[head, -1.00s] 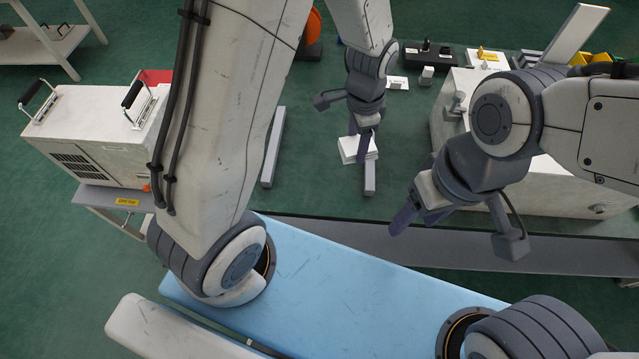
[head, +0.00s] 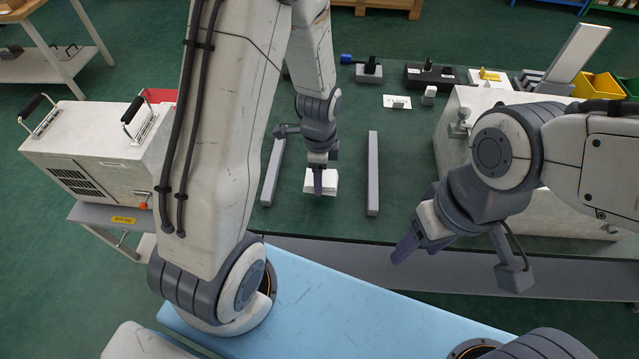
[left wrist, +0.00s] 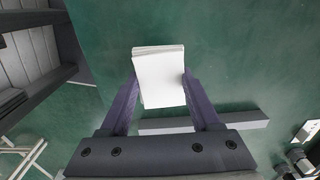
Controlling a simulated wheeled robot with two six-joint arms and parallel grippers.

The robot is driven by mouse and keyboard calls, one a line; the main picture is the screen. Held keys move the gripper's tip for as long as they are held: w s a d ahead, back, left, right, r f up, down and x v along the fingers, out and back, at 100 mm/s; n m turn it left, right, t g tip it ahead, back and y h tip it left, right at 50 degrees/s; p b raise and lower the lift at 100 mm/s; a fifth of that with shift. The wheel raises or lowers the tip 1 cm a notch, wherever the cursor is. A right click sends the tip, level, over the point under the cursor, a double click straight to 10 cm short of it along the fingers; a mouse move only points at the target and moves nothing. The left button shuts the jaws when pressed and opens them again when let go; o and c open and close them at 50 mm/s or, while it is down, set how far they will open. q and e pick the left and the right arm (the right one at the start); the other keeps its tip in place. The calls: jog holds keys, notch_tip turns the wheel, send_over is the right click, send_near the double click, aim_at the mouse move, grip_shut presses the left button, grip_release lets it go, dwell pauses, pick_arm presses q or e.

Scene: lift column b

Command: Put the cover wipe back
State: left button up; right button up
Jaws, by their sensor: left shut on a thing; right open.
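The cover wipe looks like a white, folded, layered square pad (head: 329,184). It also shows in the left wrist view (left wrist: 158,82), between two purple fingers. My left gripper (head: 318,188) is shut on it, pointing down over the green bench. In the head view the pad is between two grey bars, a left one (head: 272,172) and a right one (head: 373,172), touching neither in the picture. Whether it rests on the bench or hangs just above is hard to tell. My right gripper (head: 422,244) is open and empty near the bench's front edge.
A large pale box (head: 545,195) stands at the right of the bench. A white card (head: 397,102), a black-topped block (head: 369,72) and yellow bins (head: 598,86) are at the back. A white machine with handles (head: 105,140) stands at left.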

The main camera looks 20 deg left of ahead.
pick_arm(q)
notch_tip(320, 180, down, 4)
jog(key=shift+r, duration=0.1)
jog(key=shift+f, duration=0.2)
jog(key=o, duration=1.4)
jog(key=shift+o, duration=0.2)
jog(key=shift+r, duration=0.1)
jog(key=shift+r, duration=0.1)
